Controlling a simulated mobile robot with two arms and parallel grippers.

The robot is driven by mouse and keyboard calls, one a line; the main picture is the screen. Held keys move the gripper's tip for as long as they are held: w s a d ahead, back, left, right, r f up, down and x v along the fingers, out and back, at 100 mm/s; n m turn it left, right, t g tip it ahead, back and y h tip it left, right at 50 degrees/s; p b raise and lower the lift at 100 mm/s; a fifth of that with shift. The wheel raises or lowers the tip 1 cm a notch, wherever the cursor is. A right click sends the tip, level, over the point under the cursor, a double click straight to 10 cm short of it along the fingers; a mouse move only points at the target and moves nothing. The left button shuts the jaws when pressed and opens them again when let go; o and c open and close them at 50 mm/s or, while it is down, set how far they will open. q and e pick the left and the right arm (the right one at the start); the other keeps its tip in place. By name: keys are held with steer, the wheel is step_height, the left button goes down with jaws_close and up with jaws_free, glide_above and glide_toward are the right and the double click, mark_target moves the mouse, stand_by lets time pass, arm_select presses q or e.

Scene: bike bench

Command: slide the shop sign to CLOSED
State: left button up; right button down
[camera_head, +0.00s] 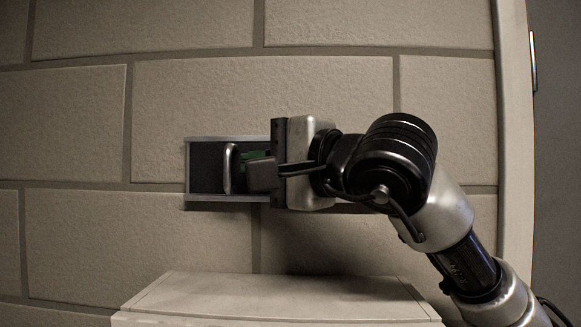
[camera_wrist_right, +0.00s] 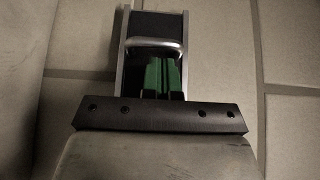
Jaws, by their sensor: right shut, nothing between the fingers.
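The shop sign (camera_head: 207,170) is a wall-mounted metal frame with a dark panel and an upright silver handle (camera_head: 228,169). A bit of green (camera_head: 251,157) shows right of the handle; no lettering is readable. My right gripper (camera_head: 252,176) has its fingers shut and empty, just right of the handle; I cannot tell whether they touch it. My gripper and wrist hide the right part of the sign. In the right wrist view the handle (camera_wrist_right: 158,46) crosses the track beyond my fingertips (camera_wrist_right: 164,72), with green around them. My left gripper is not in view.
A pale box-like surface (camera_head: 270,298) stands below the sign. The block wall (camera_head: 75,120) is clear left of and above the sign. A pale vertical edge (camera_head: 512,120) ends the wall at the right.

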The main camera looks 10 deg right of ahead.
arm_select(q)
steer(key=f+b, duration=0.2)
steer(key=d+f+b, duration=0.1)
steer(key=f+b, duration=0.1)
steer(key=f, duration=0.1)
steer(key=shift+b, duration=0.35)
arm_select(e)
steer(key=w+d+v, duration=0.1)
steer(key=v, duration=1.1)
steer(key=shift+w+d, duration=0.2)
steer(key=shift+d, duration=0.3)
steer(key=shift+a, duration=0.15)
